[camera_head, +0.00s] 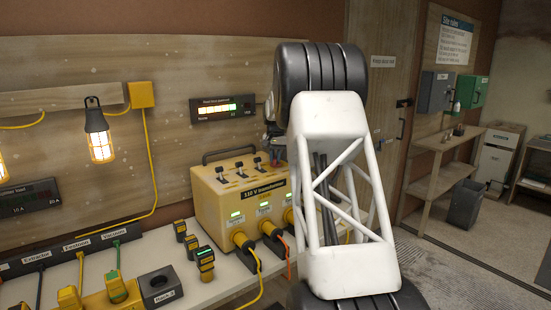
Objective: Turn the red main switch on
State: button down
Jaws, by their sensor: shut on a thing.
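A lit display panel (224,108) hangs on the wooden backboard. Small yellow-and-black devices (205,258) and a socket strip (75,247) with coloured plugs occupy the bench. Yellow and orange cables hang over its front. A caged lamp (98,132) hangs at left. Open floor lies at right.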

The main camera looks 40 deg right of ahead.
aim_at(275, 157)
jog(key=c, duration=1.1)
grip_release()
jog(key=shift+r, duration=0.1)
jog(key=shift+r, duration=3.8)
